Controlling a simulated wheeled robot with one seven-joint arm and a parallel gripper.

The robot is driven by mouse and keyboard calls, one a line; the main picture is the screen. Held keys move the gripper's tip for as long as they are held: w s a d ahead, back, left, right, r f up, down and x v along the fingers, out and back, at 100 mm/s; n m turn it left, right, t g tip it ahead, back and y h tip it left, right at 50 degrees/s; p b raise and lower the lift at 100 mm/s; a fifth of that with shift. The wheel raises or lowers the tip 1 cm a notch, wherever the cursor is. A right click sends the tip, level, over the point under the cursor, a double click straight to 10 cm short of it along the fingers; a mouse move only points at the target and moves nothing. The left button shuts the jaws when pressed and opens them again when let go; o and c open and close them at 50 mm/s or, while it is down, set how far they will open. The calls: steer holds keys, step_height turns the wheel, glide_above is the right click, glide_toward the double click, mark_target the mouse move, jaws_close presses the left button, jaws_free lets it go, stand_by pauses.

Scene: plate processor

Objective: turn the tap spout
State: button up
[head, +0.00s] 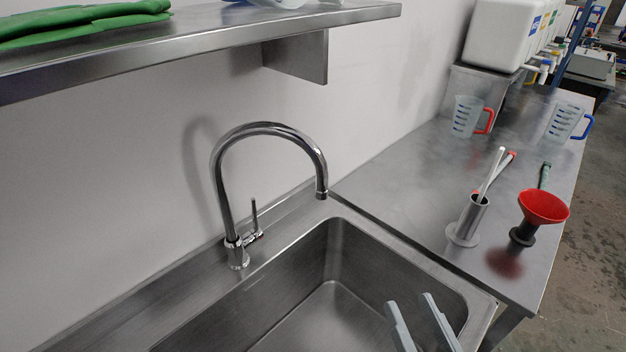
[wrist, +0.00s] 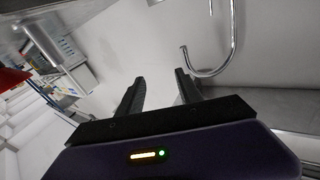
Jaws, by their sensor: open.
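The chrome tap spout (head: 268,128) is a tall curved pipe rising from the tap base (head: 238,255) at the back of the steel sink (head: 330,300). Its outlet hangs at the right end of the curve, over the sink's back edge. A small upright lever (head: 255,218) is on the tap's right side. My gripper (head: 411,302) shows at the bottom of the head view, low and to the right of the spout, with its two fingers apart and empty. In the wrist view my gripper (wrist: 160,85) is open. The curved spout (wrist: 220,68) appears beyond it to the right, apart from the fingers.
A steel shelf (head: 200,45) with green gloves (head: 80,20) hangs above the sink. On the counter to the right stand a red funnel (head: 543,206), a steel holder (head: 469,217), and measuring jugs (head: 466,116). White canisters (head: 508,35) stand at the back right.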

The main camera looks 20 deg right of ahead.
mark_target(325, 185)
steer(key=w+r+n+y+b, duration=0.2)
steer(key=w+r, duration=0.3)
steer(key=w, duration=0.5)
steer(key=w+r+n+y+b, duration=0.1)
steer(key=w+r+y, duration=0.2)
steer(key=w+r, duration=0.5)
steer(key=a+f, duration=0.1)
steer(key=w+f+n+y, duration=0.1)
steer(key=f, duration=0.1)
steer(key=w+a+f+n+g, duration=0.1)
steer(key=f, duration=0.1)
steer(key=shift+w+a+f+y, duration=0.25)
steer(key=shift+a+y, duration=0.05)
steer(key=shift+w+a+f, duration=0.1)
steer(key=shift+a+f, duration=0.05)
steer(key=shift+f, duration=0.05)
steer(key=p+x, duration=0.1)
steer(key=x, duration=0.6)
steer(key=shift+w+f, duration=0.2)
steer(key=shift+w, duration=0.1)
jaws_close()
